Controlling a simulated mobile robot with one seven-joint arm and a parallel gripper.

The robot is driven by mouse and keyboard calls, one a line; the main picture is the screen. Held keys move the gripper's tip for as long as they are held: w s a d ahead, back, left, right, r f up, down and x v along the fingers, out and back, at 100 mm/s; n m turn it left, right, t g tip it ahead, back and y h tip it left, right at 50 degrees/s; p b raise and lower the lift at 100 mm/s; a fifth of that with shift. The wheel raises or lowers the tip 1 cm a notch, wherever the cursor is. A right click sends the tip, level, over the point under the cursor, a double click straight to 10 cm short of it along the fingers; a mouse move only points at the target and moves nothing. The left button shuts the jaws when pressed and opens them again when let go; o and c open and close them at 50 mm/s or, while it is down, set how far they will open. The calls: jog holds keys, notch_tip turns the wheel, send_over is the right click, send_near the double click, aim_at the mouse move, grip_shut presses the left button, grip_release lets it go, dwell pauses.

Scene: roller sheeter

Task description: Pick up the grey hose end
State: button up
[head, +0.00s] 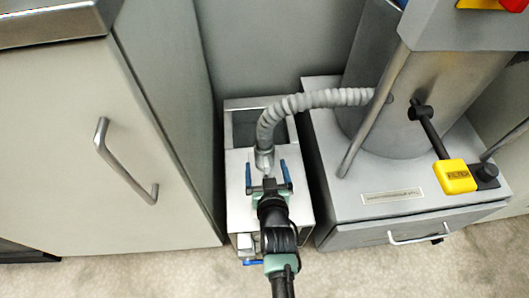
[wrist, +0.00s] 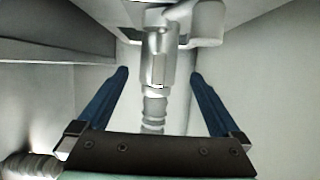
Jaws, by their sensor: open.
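The grey hose (head: 312,99) is ribbed and runs from the metal cylinder at the right, then bends down to a smooth metal hose end (head: 264,160). The hose end meets the top of a narrow grey box (head: 238,205). My gripper (head: 269,170) is open, its blue fingers apart on either side of the hose end in the head view. In the wrist view the hose end (wrist: 159,60) shows in the gap between the open fingers (wrist: 158,75), touching neither. Whether the hose end lies as deep as the fingertips is hard to tell.
A beige cabinet (head: 60,140) with a metal handle (head: 122,165) stands close at the left. At the right is a grey machine base (head: 375,205) with a cylinder (head: 445,105) and a black lever with a yellow tag (head: 455,176). Carpet (head: 420,275) lies in front.

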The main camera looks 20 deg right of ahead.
aim_at(265, 159)
jog(key=b+x, duration=0.2)
jog(key=x, duration=0.2)
jog(key=shift+d, duration=0.15)
jog(key=shift+s, duration=0.1)
grip_shut()
jog(key=shift+r, duration=0.2)
